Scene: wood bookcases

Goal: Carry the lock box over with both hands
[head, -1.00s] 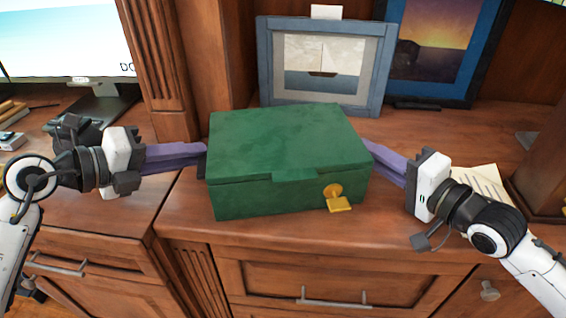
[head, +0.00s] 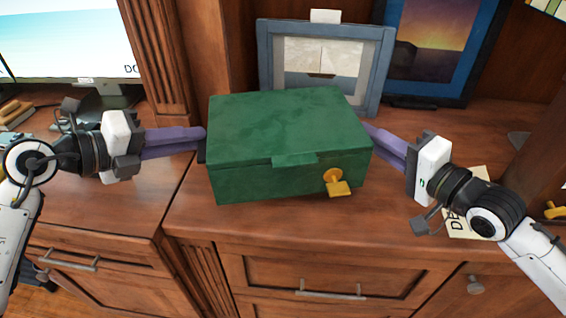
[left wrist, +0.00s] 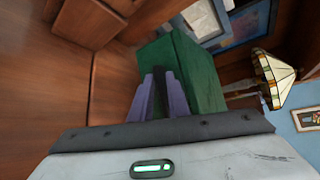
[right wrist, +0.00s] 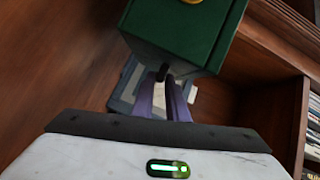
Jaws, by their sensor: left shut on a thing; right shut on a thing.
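The green lock box (head: 285,125), with a yellow key or padlock piece (head: 336,183) on its front, is held level between my two grippers, above the wooden cabinet top. It also shows in the left wrist view (left wrist: 205,80) and the right wrist view (right wrist: 175,25). My left gripper (head: 203,141) is shut on a dark handle at the box's left side. My right gripper (head: 368,136) is shut at its right side, where a dark handle shows between the fingers in the right wrist view. The box's back and underside are hidden.
A blue-framed sailboat picture (head: 266,75) stands close behind the box, and a sunset picture (head: 435,45) behind it to the right. A paper (head: 480,180) lies under my right arm. A monitor (head: 70,45) stands at the left. Cabinet top in front of the box is clear.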

